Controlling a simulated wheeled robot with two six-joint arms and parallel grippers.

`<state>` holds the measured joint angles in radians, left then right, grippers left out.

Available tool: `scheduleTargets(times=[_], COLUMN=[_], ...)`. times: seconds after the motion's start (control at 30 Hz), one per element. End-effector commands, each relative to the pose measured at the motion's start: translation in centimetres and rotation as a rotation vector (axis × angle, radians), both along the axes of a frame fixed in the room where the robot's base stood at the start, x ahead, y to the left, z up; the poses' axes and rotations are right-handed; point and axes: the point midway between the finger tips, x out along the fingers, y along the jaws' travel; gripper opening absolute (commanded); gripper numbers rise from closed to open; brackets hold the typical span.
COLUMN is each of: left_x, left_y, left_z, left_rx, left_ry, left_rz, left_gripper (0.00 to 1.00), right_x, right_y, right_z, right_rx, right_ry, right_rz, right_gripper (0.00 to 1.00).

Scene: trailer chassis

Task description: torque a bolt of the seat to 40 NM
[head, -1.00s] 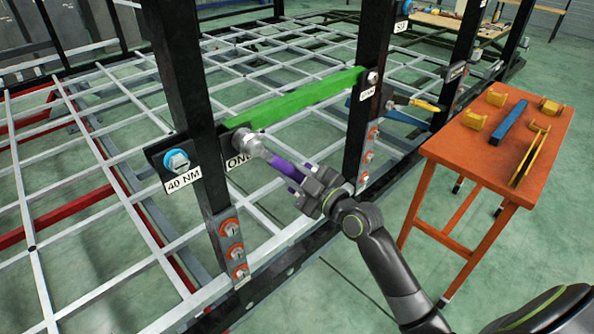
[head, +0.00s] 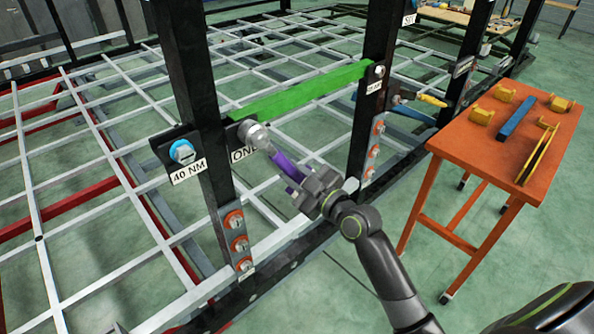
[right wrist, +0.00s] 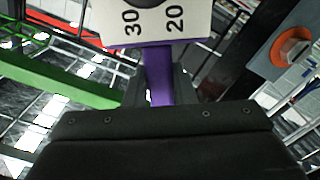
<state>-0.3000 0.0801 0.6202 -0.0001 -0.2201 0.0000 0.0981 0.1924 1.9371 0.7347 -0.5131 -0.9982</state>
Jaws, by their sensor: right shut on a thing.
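A purple-handled wrench (head: 283,161) with a silver head is held in my right gripper (head: 318,187), which is shut on its handle. The wrench slants up to the left. Its head lies over the dark plate at the left end of the green bar, by a partly hidden "ON..." label; I cannot tell if it is seated on a bolt there. In the right wrist view its purple shaft (right wrist: 158,75) carries a white scale marked 30 and 20. A blue-ringed bolt (head: 182,151) above the "40 NM" label (head: 188,171) sits left of the post, apart from the wrench. My left gripper is not in view.
The green bar (head: 308,89) spans two black posts (head: 190,70). Orange-ringed bolts (head: 234,220) line the post bottoms. An orange table (head: 480,150) at right holds yellow parts and a blue bar. Green floor lies open before it.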

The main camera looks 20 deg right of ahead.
Motion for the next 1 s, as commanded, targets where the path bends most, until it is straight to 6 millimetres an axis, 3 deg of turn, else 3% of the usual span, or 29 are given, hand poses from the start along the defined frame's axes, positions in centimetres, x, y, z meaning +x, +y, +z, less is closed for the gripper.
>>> scheduleTargets(times=[1.0], left_x=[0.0], left_y=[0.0], left_z=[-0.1], left_rx=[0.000], left_ry=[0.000], left_rz=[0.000], left_gripper=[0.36], right_x=[-0.7], right_y=[1.8], right_z=[-0.7], right_rx=[0.136], right_ry=[0.044], right_rz=[0.001], right_gripper=[0.00])
